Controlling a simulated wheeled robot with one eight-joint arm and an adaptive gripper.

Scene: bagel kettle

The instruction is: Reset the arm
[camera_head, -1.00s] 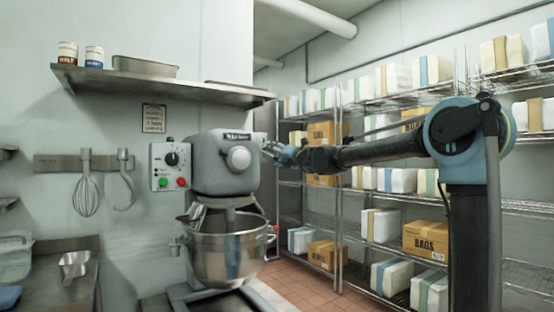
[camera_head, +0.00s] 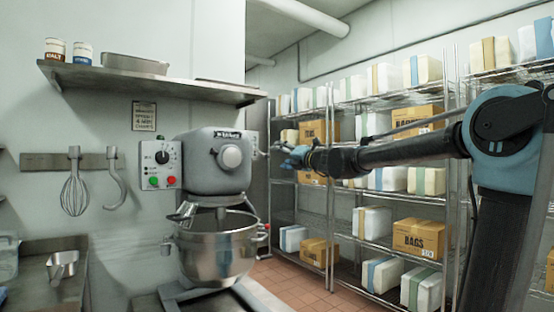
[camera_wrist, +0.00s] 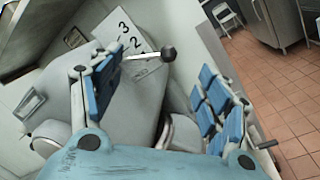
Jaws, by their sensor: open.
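My gripper (camera_head: 283,156) is open at the end of the outstretched arm, just right of the mixer head (camera_head: 213,165). In the wrist view, the blue-padded fingers of my gripper (camera_wrist: 158,78) are spread wide. A lever with a dark ball knob (camera_wrist: 168,54) shows between them, beside a white plate (camera_wrist: 124,36) marked 3 and 2. The knob looks free of both fingers; its exact distance from them is hard to tell. The steel mixing bowl (camera_head: 215,250) sits under the mixer head.
A control box (camera_head: 160,163) with red and green buttons is on the wall left of the mixer. A whisk (camera_head: 74,190) and a hook hang beside it. Wire shelving (camera_head: 452,200) with boxes stands behind my arm. Tiled floor (camera_wrist: 290,100) is open on the right in the wrist view.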

